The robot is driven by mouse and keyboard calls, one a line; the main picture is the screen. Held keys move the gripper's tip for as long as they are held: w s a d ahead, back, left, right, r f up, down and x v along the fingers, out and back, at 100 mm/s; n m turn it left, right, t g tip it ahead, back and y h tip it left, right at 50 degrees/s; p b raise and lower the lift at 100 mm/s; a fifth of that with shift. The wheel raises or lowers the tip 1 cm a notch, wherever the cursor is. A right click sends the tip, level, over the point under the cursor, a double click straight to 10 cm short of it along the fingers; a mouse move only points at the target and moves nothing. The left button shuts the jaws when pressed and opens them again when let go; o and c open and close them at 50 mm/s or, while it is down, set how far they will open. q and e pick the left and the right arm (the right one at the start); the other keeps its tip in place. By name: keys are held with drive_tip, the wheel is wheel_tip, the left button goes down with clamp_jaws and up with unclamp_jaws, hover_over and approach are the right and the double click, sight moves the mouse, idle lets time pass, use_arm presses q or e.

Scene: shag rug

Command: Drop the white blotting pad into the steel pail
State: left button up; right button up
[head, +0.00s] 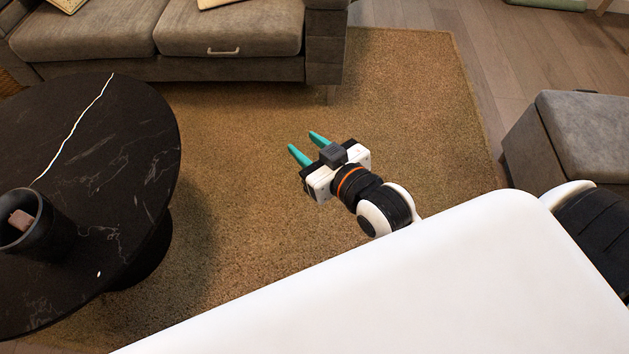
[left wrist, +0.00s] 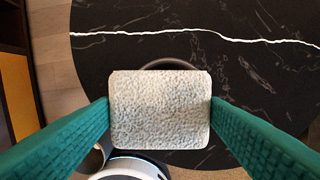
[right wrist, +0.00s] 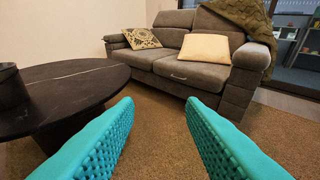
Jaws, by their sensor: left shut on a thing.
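The white blotting pad (left wrist: 160,110) is a pale, rough-textured block with rounded corners. My left gripper (left wrist: 159,116) is shut on it, one green finger at each side. The pad hides much of what lies behind it; a grey curved rim (left wrist: 168,62) shows just past its top edge. A dark grey pail (head: 47,238) stands upright on the black table at the left in the head view, with a small pinkish block inside. Its side also shows in the right wrist view (right wrist: 9,88). My right gripper (head: 303,142) is open and empty above the rug, away from the table.
The round black marble table (head: 125,150) has a white vein. A grey sofa (head: 130,30) with cushions stands behind the brown rug (head: 270,240). A grey ottoman (head: 585,135) stands at the right. The rug between table and ottoman is clear.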

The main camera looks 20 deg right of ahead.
use_arm(q)
drive_tip(key=shift+f+b, duration=0.9)
drive_tip(key=shift+f, duration=0.05)
use_arm(e)
wheel_tip(320, 180, up, 8)
drive_tip(key=a+t+y, duration=0.1)
drive_tip(key=t+y, duration=0.1)
drive_tip(key=t, duration=0.4)
drive_tip(key=shift+w+a+r, duration=0.15)
drive_tip(key=shift+w+a, duration=0.1)
drive_tip(key=shift+w, duration=0.15)
use_arm(q)
drive_tip(key=o, duration=0.7)
drive_tip(key=shift+f, duration=0.1)
drive_tip(key=shift+c, duration=0.2)
drive_tip(key=o, duration=0.3)
use_arm(e)
drive_tip(key=shift+s+r, duration=0.3)
drive_tip(key=shift+s, duration=0.25)
